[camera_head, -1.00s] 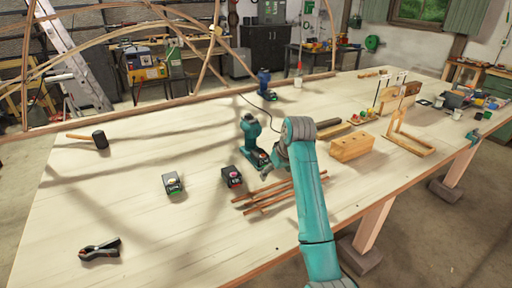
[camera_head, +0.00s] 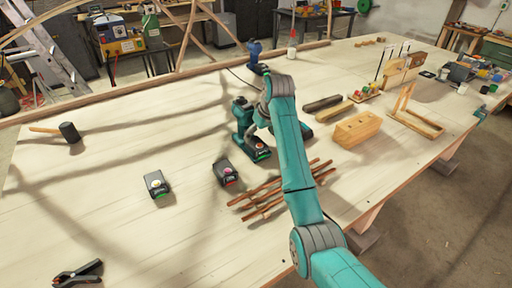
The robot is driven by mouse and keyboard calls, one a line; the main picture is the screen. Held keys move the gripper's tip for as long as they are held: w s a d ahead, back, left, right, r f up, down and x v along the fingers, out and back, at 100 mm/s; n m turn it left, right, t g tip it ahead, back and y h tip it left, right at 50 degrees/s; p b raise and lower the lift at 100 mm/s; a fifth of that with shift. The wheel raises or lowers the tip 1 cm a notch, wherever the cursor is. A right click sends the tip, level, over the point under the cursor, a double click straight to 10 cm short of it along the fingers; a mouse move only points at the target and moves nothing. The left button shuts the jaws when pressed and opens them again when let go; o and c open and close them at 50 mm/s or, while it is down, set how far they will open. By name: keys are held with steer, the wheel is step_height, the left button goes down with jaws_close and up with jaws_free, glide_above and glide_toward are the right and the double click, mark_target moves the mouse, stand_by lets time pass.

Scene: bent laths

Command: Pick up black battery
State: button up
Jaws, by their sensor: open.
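Two black battery-like blocks lie apart on the pale wooden table (camera_head: 110,230). One black battery (camera_head: 157,185) has a pale round top mark and a green edge. The other black battery (camera_head: 225,173) has a pink-red mark and lies to its right. My arm reaches up over the table to the right of both. Its wrist is beside a teal cordless drill (camera_head: 242,118) that stands upright. My gripper cannot be made out; it seems hidden behind the wrist or drill. Neither block is touched by any visible part of the arm.
Several thin brown sticks (camera_head: 268,197) lie just right of the batteries, under my forearm. A wooden block (camera_head: 357,130) stands further right. A mallet (camera_head: 70,132) and a black clamp (camera_head: 77,273) lie left. A blue drill (camera_head: 256,58) stands at the back.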

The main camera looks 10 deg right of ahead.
mark_target(255, 142)
steer(key=shift+x, duration=2.8)
steer(key=shift+s+a, duration=0.1)
steer(key=shift+s, duration=0.05)
steer(key=c, duration=1.7)
steer(key=shift+r, duration=0.1)
steer(key=shift+r, duration=0.1)
